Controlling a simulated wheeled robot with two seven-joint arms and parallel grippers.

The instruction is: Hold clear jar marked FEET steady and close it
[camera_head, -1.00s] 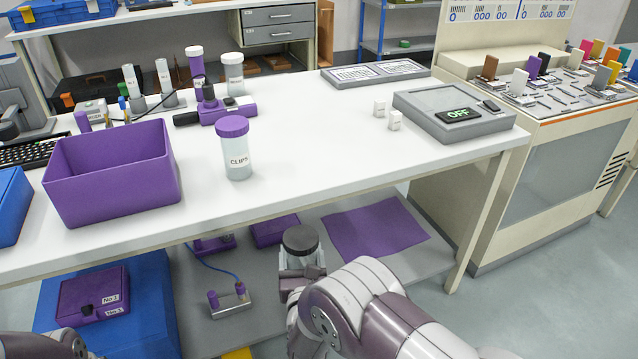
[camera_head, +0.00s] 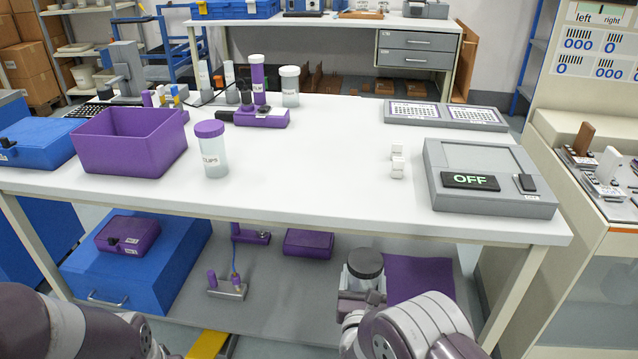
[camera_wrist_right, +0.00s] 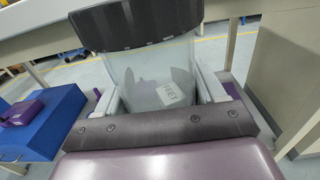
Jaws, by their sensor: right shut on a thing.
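A clear jar (camera_head: 362,281) with a dark grey lid (camera_head: 366,262) is upright in my right gripper (camera_head: 360,299), in front of the table. In the right wrist view the jar (camera_wrist_right: 150,72) stands between the two fingers of my right gripper (camera_wrist_right: 160,96), which is shut on it. The dark lid (camera_wrist_right: 137,22) sits on the jar's mouth; I cannot tell whether it is fully seated.
The white table (camera_head: 310,170) has a front edge just beyond the jar. On it are a purple bin (camera_head: 130,160), a purple-lidded CLIPS jar (camera_head: 212,160) and a grey box reading OFF (camera_head: 480,150). The table's front middle is clear. A lower shelf (camera_head: 290,290) holds a purple mat (camera_head: 425,277).

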